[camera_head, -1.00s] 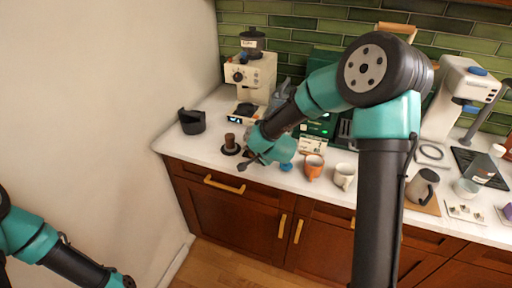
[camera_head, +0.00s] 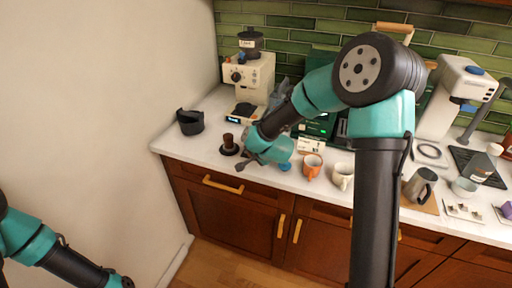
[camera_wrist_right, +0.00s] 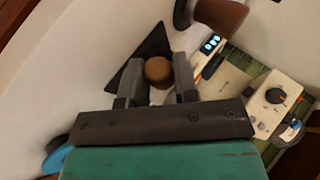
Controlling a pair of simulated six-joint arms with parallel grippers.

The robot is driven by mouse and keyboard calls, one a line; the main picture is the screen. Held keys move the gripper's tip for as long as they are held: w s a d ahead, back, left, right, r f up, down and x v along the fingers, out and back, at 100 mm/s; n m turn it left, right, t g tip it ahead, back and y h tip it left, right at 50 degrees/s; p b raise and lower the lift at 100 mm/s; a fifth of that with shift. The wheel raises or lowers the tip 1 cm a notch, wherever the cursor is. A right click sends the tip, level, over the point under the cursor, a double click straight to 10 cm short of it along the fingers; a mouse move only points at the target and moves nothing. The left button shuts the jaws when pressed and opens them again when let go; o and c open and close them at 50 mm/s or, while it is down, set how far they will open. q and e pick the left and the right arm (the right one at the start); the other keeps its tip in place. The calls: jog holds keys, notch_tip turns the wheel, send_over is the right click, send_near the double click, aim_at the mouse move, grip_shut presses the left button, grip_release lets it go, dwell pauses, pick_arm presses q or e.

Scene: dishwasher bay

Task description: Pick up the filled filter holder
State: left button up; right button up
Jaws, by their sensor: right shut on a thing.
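My right gripper (camera_wrist_right: 158,66) is shut on a small brown rounded piece (camera_wrist_right: 158,72) in the right wrist view. It appears to be the handle end of the filter holder, though the rest of the holder cannot be made out. A dark triangular shape (camera_wrist_right: 153,43) lies just beyond the fingers. In the head view my right gripper (camera_head: 246,160) is low over the counter's front edge, and its fingers and what they hold are too small to read.
A brown-handled tamper-like piece (camera_head: 229,144) stands close to the left of my right gripper. A cream grinder (camera_head: 250,76) is behind, with a black bin (camera_head: 190,122) to the left. An orange cup (camera_head: 312,166) and a white cup (camera_head: 342,176) stand to the right.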

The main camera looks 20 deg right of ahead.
jog(key=shift+c, duration=1.2)
jog(key=shift+r, duration=0.1)
jog(key=shift+r, duration=1.65)
jog(key=s+a, duration=0.3)
jog(key=s, duration=0.4)
jog(key=s+a+r, duration=0.1)
jog(key=s+a, duration=0.2)
jog(key=s, duration=0.4)
jog(key=shift+s+a+r, duration=0.25)
jog(key=shift+s, duration=0.1)
